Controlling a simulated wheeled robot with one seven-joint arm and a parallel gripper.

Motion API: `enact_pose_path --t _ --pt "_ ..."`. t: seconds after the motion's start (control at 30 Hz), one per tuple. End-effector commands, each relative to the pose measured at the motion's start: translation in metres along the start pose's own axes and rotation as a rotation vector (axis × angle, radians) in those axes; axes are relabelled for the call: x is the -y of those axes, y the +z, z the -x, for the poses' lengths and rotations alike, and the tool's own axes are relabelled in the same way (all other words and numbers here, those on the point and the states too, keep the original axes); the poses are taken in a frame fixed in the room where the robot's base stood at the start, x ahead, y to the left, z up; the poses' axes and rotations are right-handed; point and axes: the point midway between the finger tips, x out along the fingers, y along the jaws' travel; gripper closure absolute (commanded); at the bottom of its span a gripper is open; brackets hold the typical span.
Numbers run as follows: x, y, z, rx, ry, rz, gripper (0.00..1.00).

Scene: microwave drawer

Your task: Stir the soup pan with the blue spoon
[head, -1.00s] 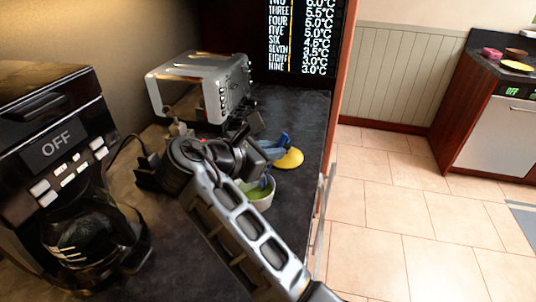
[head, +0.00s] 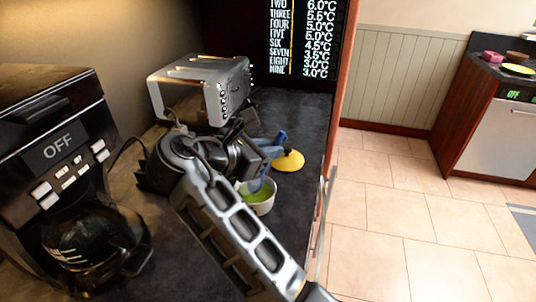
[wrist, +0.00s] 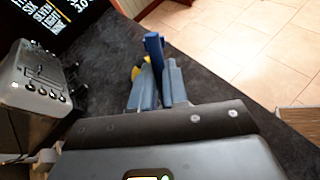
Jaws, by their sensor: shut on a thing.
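The soup pan (head: 262,209) is a small white pot with green soup in it, standing on the dark counter near its right edge. The blue spoon (head: 263,183) reaches down to the pan, with its lower end over or in the soup; I cannot tell how deep. My gripper (head: 274,151) is above and just behind the pan, shut on the spoon. In the wrist view, the spoon (wrist: 153,48) stands between the two blue-grey fingers of my gripper (wrist: 156,80). The pan does not show in the wrist view.
A yellow dome-shaped thing (head: 290,161) lies on the counter (head: 306,120) right behind the pan. A silver toaster (head: 205,88) stands at the back left. A black coffee maker (head: 62,150) with a glass jug is at the left. The counter's right edge is close.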

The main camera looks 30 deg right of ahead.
Motion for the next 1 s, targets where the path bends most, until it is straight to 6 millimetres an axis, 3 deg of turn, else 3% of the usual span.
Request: enact_pose_path --t 1.0 --pt "-0.014 0.063 0.027 0.000 0.000 -0.002 1.00"
